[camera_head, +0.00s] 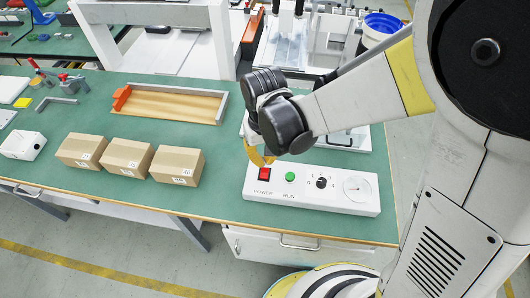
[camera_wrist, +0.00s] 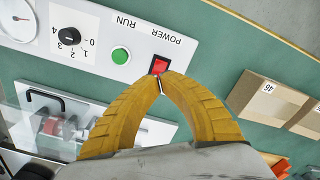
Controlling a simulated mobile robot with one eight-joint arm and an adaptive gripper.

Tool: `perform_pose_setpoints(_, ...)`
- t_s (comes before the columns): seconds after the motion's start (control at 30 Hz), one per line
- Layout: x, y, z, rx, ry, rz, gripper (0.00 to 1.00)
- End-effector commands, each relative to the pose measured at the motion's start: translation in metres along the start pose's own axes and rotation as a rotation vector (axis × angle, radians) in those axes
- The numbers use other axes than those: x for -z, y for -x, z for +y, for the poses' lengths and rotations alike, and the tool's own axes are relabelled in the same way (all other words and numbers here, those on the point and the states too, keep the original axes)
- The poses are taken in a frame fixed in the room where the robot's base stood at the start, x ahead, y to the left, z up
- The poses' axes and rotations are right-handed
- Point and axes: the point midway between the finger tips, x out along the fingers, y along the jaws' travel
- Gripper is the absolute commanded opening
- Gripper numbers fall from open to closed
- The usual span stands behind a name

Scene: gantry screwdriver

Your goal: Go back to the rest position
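My gripper (camera_head: 262,163) has two yellow fingers. In the wrist view its fingertips (camera_wrist: 162,78) meet with nothing visible between them. The tips are over or very near the red POWER switch (camera_wrist: 159,65) and hide its lower edge; I cannot tell whether they touch it. In the head view the red switch (camera_head: 264,174) shows just below the fingers, on the white control box (camera_head: 335,200) at the bench's front right. The box also bears a green RUN button (camera_head: 290,176), a black dial (camera_head: 321,183) and a round gauge (camera_head: 357,188).
Three cardboard boxes (camera_head: 126,157) stand on the green bench (camera_head: 222,175) left of the control box. A wooden tray (camera_head: 172,104) lies behind them. A device with a black handle (camera_wrist: 42,97) is behind the control box, partly hidden by my arm in the head view.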

Motion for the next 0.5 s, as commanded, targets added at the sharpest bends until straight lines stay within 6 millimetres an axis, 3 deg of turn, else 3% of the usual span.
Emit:
perform_pose_setpoints(0.3, -0.001, 0.004, 0.003, 0.001, -0.006, 0.008, 0.00)
perform_pose_setpoints(0.37, -0.002, 0.012, 0.009, 0.002, -0.018, 0.023, 0.00)
perform_pose_setpoints(0.5, -0.010, 0.046, 0.037, 0.004, -0.070, 0.104, 0.00)
